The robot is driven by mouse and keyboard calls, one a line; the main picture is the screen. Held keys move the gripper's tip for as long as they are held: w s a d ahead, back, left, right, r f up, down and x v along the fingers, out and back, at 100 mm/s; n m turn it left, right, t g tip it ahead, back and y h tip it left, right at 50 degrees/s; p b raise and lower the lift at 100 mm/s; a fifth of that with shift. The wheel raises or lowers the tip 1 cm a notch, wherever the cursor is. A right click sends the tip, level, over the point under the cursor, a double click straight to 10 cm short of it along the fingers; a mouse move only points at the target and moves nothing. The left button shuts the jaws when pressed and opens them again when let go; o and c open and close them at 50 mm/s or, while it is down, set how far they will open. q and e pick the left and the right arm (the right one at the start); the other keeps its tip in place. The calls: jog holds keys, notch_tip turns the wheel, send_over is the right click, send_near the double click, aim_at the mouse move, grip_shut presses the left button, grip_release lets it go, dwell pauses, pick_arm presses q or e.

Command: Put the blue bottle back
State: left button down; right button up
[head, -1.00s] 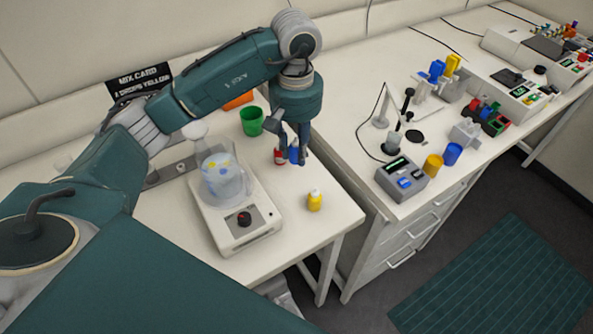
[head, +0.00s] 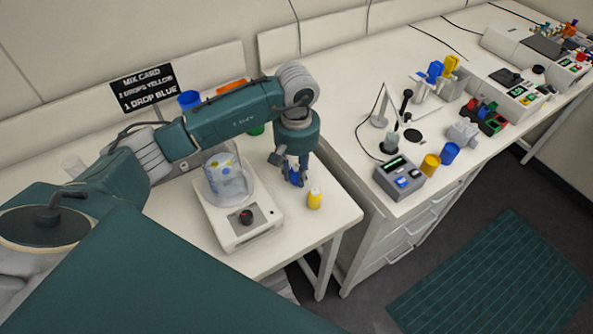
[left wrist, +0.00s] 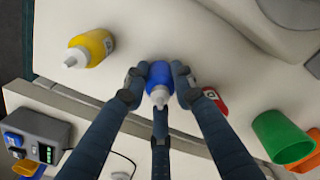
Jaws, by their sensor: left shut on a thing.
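The blue bottle (left wrist: 160,78) with a pale nozzle is between the fingers of my left gripper (left wrist: 158,80) in the left wrist view. The fingers are shut on its sides. In the head view my left gripper (head: 294,178) points down over the near table, to the right of the stirrer, with the blue bottle (head: 295,178) mostly hidden by the fingers. I cannot tell whether its base touches the table. The yellow bottle (head: 314,198) stands just in front of it, also in the wrist view (left wrist: 92,48). My right gripper is not in view.
A red bottle (left wrist: 214,100) lies close beside the gripper in the wrist view. A stirrer (head: 240,222) with a beaker (head: 229,182) stands to the left. A green cup (left wrist: 284,138) and an orange container (left wrist: 296,163) are nearby. A mix card (head: 143,87) stands behind.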

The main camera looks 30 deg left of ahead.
pick_arm(q)
jog(key=c, duration=1.4)
grip_release()
jog(key=shift+f, duration=0.1)
jog(key=shift+c, duration=0.2)
jog(key=shift+r, duration=0.45)
notch_tip(320, 180, up, 11)
jog(key=b, duration=0.3)
jog(key=shift+f, duration=0.2)
jog(key=shift+r, duration=0.45)
